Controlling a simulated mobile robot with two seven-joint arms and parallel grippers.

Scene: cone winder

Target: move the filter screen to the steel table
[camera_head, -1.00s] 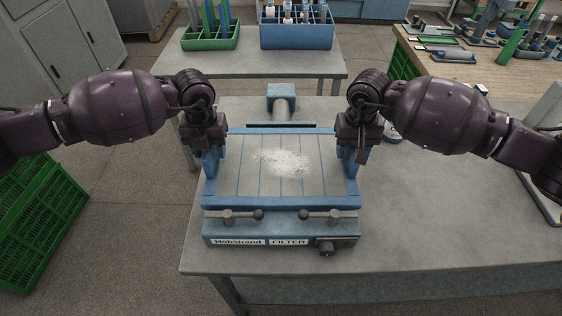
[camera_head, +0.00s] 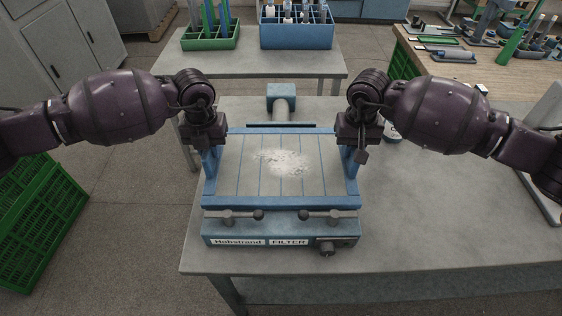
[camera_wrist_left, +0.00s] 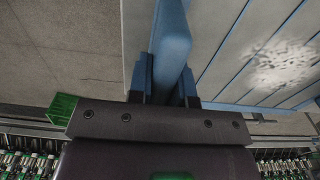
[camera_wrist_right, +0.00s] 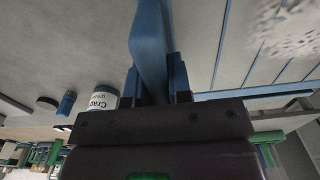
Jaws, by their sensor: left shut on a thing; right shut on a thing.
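The filter screen (camera_head: 245,183) is a blue-framed grey panel with a patch of white fluff in its middle. It is at the filter unit (camera_head: 282,239), above its two front clamp handles; whether it rests on the unit or is a little above it I cannot tell. My left gripper (camera_head: 211,158) is shut on the frame's left side, which shows between its fingers in the left wrist view (camera_wrist_left: 172,78). My right gripper (camera_head: 351,157) is shut on the frame's right side, also seen between the fingers in the right wrist view (camera_wrist_right: 152,75). The fingertips are partly hidden.
The grey table (camera_head: 440,235) under the unit has free room on the right. Behind stands another grey table (camera_head: 200,64) with a green rack (camera_head: 210,42) and a blue rack (camera_head: 296,34). A wooden bench (camera_head: 470,72) is back right. Green crates (camera_head: 40,225) stand at left.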

